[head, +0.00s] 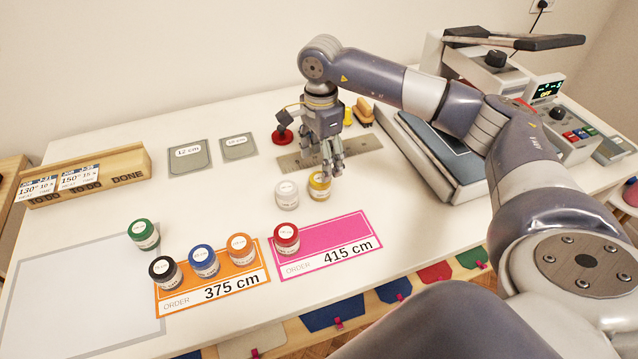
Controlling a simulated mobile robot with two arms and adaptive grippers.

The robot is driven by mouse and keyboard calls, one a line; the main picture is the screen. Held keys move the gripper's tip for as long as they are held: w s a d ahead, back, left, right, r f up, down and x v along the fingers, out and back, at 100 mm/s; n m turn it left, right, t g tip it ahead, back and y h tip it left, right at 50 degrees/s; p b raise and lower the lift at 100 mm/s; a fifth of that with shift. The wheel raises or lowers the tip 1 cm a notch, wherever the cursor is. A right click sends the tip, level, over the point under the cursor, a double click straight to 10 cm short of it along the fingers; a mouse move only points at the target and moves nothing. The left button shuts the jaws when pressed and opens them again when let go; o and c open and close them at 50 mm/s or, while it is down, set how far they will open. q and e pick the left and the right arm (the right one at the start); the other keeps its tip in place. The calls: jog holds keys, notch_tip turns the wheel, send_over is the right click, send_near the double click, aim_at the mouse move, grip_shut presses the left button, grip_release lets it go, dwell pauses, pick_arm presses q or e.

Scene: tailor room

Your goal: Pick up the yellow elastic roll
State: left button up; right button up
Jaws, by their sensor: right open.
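The yellow elastic roll (319,187) stands upright on the white table, right beside a white roll (287,195). My right gripper (332,172) points down from above, with its fingertips at the yellow roll's upper right side. The fingers are open and partly hide the roll's top. I cannot tell whether a finger touches it. My left gripper is out of view.
An orange card (215,298) holds black, blue and orange rolls. A red roll (286,239) stands on a pink card (345,250). A green roll (143,235) is at left. A press machine (440,150) stands right; a metal ruler plate (300,160) lies behind.

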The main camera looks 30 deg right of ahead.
aim_at(321, 183)
notch_tip(321, 183, down, 2)
jog(key=shift+f, duration=0.1)
jog(key=shift+s+a+f+p, duration=0.1)
jog(key=shift+f+p, duration=0.5)
jog(key=f, duration=0.1)
jog(key=f+p, duration=0.1)
jog(key=f, duration=0.1)
jog(key=shift+s+a+f, duration=0.15)
jog(key=shift+s+f, duration=0.1)
jog(key=shift+w+f, duration=0.1)
jog(key=shift+f, duration=0.3)
jog(key=c, duration=1.1)
